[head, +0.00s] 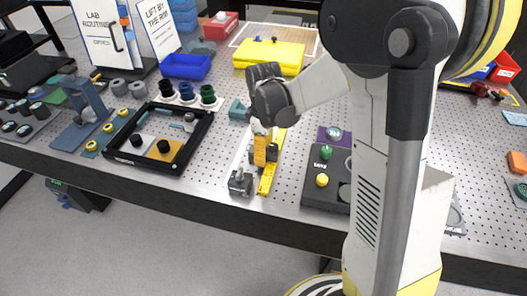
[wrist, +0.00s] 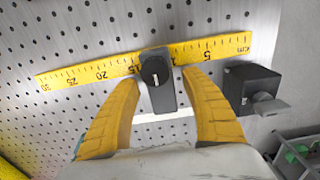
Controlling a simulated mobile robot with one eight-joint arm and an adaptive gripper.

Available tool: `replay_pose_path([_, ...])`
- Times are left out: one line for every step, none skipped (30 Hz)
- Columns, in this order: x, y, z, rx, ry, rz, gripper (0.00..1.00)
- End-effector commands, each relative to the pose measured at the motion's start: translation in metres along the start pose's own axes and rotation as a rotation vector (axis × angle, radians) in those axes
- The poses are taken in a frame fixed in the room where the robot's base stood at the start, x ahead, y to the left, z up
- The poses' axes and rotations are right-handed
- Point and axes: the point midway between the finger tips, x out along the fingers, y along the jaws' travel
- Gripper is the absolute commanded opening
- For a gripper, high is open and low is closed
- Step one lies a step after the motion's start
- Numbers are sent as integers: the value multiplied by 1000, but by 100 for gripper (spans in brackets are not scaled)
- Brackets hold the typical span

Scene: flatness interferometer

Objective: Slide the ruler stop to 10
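The yellow ruler (wrist: 95,73) lies on the perforated table, with numbers falling from 30 at the left to 5 and "cm" at the right in the wrist view. The ruler stop (wrist: 163,95), a dark grey block with a round black knob, sits across it between the visible 15 and 5, covering the marks around 10. My gripper (wrist: 160,82) has one yellow finger on each side of the stop, open, with small gaps showing. In the head view my gripper (head: 262,150) is over the ruler (head: 267,181) and mostly hides the stop.
A dark block with a grey lever (wrist: 252,90) stands just beyond the ruler's low end; it also shows in the head view (head: 240,183). A dark box with coloured knobs (head: 322,193) is to the right. A black tray (head: 120,158) lies left, and a yellow case (head: 270,54) behind.

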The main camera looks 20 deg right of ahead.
Motion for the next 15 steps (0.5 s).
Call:
replay_pose_path([0,0,0,0,0,0,54])
replay_pose_path([0,0,0,0,0,0,54])
replay_pose_path([0,0,0,0,0,0,54])
replay_pose_path([0,0,0,0,0,0,54])
replay_pose_path([0,0,0,0,0,0,54])
replay_pose_path([-2,0,0,0,0,0,54])
replay_pose_path([-3,0,0,0,0,0,54])
replay_pose_path([-5,0,0,0,0,0,54])
replay_pose_path([-9,0,0,0,0,0,54])
replay_pose_path([-14,0,0,0,0,0,54])
replay_pose_path([-19,0,0,0,0,0,54])
replay_pose_path([-26,0,0,0,0,0,54])
replay_pose_path([-33,-1,0,0,0,0,54])
replay_pose_path([-40,0,0,0,0,0,54])
replay_pose_path([-49,0,0,0,0,0,54])
